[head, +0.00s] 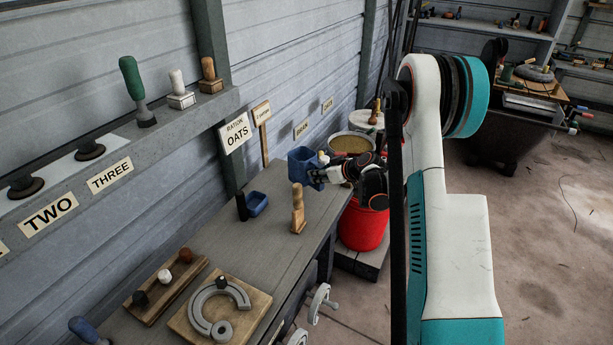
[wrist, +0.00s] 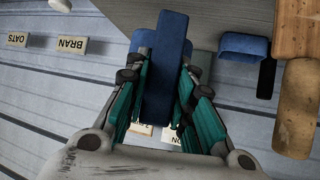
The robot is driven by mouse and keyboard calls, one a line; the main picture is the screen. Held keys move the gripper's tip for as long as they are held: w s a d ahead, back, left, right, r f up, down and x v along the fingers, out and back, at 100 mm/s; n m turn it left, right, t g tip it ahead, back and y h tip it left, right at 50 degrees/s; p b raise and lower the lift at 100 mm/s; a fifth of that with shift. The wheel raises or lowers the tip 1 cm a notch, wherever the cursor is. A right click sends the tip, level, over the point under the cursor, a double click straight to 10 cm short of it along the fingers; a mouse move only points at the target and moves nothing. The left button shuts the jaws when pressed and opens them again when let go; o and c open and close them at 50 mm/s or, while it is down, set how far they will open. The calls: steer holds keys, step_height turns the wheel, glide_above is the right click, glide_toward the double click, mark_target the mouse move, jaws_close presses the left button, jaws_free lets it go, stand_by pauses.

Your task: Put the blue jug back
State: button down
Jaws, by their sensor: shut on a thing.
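The blue jug (head: 302,168) is at the far end of the bench, in front of the grey wall. My gripper (head: 318,176) comes from the right and is shut on it. In the wrist view a blue part of the jug (wrist: 160,55) lies between the two fingers (wrist: 160,95). I cannot tell from these views whether the jug's base touches the bench. The sign reading RATION OATS (head: 237,133) is on the wall to the left of the jug.
A red bucket (head: 362,230) and a tub of grain (head: 352,143) are right of the bench. The mid-bench surface has free room.

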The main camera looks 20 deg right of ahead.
mark_target(318, 190)
steer(key=shift+w+a+f, duration=0.15)
steer(key=shift+w+f, duration=0.05)
steer(key=shift+f, duration=0.05)
steer(key=shift+b, duration=0.3)
steer(key=shift+s+f, duration=0.1)
steer(key=shift+f, duration=0.1)
steer(key=shift+f+b, duration=2.3)
steer(key=shift+f, duration=0.5)
steer(key=shift+f, duration=0.45)
steer(key=c, duration=1.3)
jaws_free()
